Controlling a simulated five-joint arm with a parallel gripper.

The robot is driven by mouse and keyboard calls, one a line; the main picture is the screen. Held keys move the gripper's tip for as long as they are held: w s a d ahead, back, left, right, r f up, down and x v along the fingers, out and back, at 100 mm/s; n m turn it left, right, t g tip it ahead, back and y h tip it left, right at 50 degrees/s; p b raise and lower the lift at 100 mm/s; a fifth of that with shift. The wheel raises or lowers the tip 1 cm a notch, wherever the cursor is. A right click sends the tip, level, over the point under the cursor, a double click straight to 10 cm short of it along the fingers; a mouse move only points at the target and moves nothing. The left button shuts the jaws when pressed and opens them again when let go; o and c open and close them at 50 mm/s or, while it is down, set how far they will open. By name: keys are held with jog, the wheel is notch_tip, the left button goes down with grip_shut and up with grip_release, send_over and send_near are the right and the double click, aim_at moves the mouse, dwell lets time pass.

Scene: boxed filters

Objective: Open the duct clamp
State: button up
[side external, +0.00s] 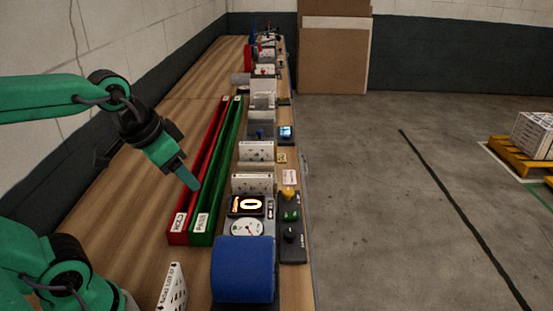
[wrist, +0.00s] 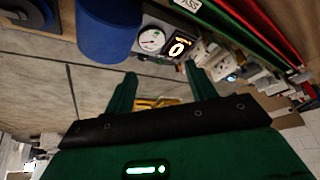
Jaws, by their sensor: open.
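My gripper (side external: 191,181) is over the bench in the side view, above the red and green channels, with its fingertips pointing down. In the wrist view its two green fingers (wrist: 160,70) stand apart with nothing between them. A thick blue cylinder (side external: 242,270) stands at the near end of the bench. It also shows in the wrist view (wrist: 108,30), beyond and left of the fingers. I cannot clearly pick out a duct clamp in either view.
A dial gauge (side external: 247,227) and a lit display reading 0 (side external: 246,206) sit behind the blue cylinder. A control strip with knobs (side external: 291,237) runs along the right edge. The red channel (side external: 177,238) and green channel (side external: 200,239) run lengthwise. White boxed filters (side external: 252,183) stand beside them.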

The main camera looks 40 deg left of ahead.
jog(key=w+r+m+g, duration=0.1)
jog(key=w+r+m, duration=0.15)
jog(key=w, duration=0.75)
jog(key=m+g, duration=0.4)
jog(key=m, duration=0.6)
send_over(288, 191)
notch_tip(288, 191, down, 18)
jog(key=shift+a+r, duration=0.1)
jog(key=shift+r, duration=0.05)
jog(key=shift+f, duration=3.9)
